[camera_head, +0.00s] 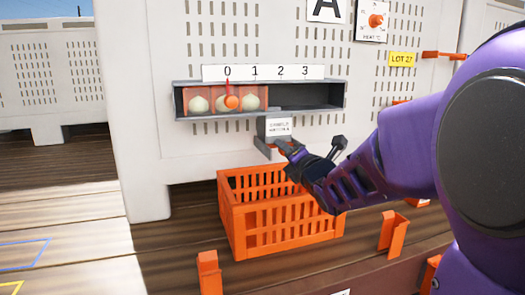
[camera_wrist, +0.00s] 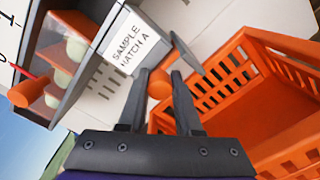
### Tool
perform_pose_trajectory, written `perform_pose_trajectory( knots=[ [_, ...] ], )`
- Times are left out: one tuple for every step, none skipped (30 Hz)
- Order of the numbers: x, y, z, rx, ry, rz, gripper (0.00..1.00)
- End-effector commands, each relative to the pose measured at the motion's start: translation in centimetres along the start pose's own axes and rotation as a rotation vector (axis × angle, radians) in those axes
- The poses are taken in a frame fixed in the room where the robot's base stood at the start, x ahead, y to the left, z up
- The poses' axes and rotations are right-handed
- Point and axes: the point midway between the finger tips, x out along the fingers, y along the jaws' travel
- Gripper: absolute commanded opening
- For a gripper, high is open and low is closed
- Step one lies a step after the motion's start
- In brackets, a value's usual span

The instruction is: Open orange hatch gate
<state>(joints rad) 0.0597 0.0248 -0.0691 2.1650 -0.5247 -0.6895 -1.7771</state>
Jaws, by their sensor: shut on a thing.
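A grey chute (camera_head: 277,127) labelled "SAMPLE HATCH A" hangs under the counting trough; its label (camera_wrist: 124,40) also shows in the wrist view. A small orange handle (camera_wrist: 159,85) shows between my fingertips at the chute's lower end. My gripper (camera_head: 284,148) is at the chute's underside, its fingers (camera_wrist: 158,76) closed on the handle from both sides. The gate's panel is not clear in either view; the chute and my fingers hide part of it.
An orange crate (camera_head: 236,208) stands on the wooden floor below the chute and looks empty. The grey trough (camera_head: 310,106), numbered 0 to 3, holds several pale onions (camera_head: 199,104) behind a translucent orange cover, with a red-orange pointer (camera_head: 231,101) near 0.

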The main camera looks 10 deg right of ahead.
Motion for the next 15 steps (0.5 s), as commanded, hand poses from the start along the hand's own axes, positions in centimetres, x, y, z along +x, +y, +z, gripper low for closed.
perform_pose_trajectory(
  knots=[
    [0.00, 0.00, 0.00, 0.000, 0.000, 0.000, 0.20],
    [0.00, 0.00, 0.00, 0.000, 0.000, 0.000, 0.15],
    [0.00, 0.00, 0.00, 0.000, 0.000, 0.000, 0.07],
    [0.00, 0.00, 0.00, 0.000, 0.000, 0.000, 0.02],
    [0.00, 0.00, 0.00, 0.000, 0.000, 0.000, 0.00],
    [0.00, 0.00, 0.00, 0.000, 0.000, 0.000, 0.00],
    [0.00, 0.00, 0.00, 0.000, 0.000, 0.000, 0.00],
    [0.00, 0.00, 0.00, 0.000, 0.000, 0.000, 0.00],
    [0.00, 0.00, 0.01, 0.000, 0.000, 0.000, 0.00],
    [0.00, 0.00, 0.00, 0.000, 0.000, 0.000, 0.00],
    [0.00, 0.01, 0.00, 0.000, 0.000, 0.000, 0.00],
    [0.00, 0.01, 0.00, 0.000, 0.000, 0.000, 0.00],
    [0.00, 0.01, 0.00, 0.000, 0.000, 0.000, 0.00],
    [0.00, 0.01, 0.00, 0.000, 0.000, 0.000, 0.00],
    [0.01, 0.01, 0.01, 0.000, 0.000, 0.000, 0.00]
  ],
)
